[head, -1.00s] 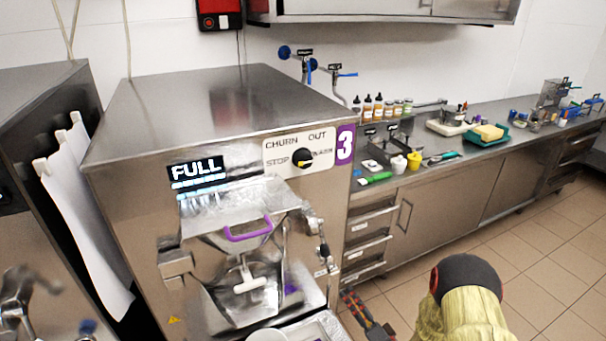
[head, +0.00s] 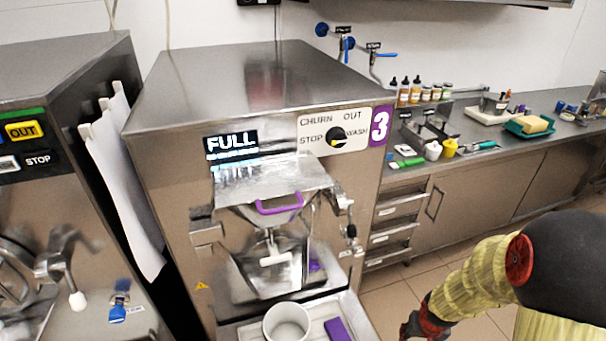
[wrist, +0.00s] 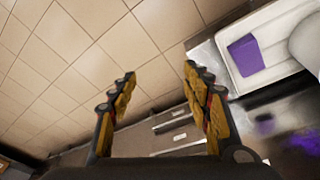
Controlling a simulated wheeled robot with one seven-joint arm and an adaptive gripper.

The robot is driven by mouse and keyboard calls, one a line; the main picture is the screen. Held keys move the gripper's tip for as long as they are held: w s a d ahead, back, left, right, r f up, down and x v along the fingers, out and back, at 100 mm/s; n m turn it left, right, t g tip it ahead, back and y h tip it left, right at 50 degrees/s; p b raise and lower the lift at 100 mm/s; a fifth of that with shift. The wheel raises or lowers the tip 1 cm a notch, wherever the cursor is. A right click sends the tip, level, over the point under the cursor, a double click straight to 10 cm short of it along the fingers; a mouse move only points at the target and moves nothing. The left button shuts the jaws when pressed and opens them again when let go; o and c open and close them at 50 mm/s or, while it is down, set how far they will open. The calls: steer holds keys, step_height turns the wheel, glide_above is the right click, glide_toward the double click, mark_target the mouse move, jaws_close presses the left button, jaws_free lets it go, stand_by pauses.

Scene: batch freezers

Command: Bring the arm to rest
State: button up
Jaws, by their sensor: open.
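My arm, in a pale yellow sleeve with black and red joints, is at the lower right of the head view. My gripper (head: 412,328) is low, to the right of the machine's front tray. In the wrist view my gripper (wrist: 160,85) shows two yellow and black fingers spread well apart, with nothing between them. Floor tiles lie beyond the fingers. The batch freezer (head: 185,215) marked 3 stands in the middle of the head view, with a screen reading FULL.
A white container (head: 287,322) and a purple item (head: 339,330) are on the tray below the freezer's spout. The purple item also shows in the wrist view (wrist: 245,55). Another machine (head: 55,90) stands at the left. A cluttered counter (head: 395,180) runs along the right; tiled floor is in front.

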steer(key=s+a+r+n+t, duration=0.1)
steer(key=s+a+r, duration=0.3)
steer(key=r, duration=0.7)
steer(key=s+a+r+n+t, duration=0.1)
steer(key=s+a+r, duration=0.3)
steer(key=r, duration=0.8)
steer(key=s+a+r+t+y, duration=0.1)
steer(key=s+a+r, duration=0.3)
steer(key=r, duration=0.7)
steer(key=shift+s+a+r+n+t, duration=0.2)
steer(key=shift+s+a+n+t, duration=0.15)
steer(key=shift+a, duration=0.45)
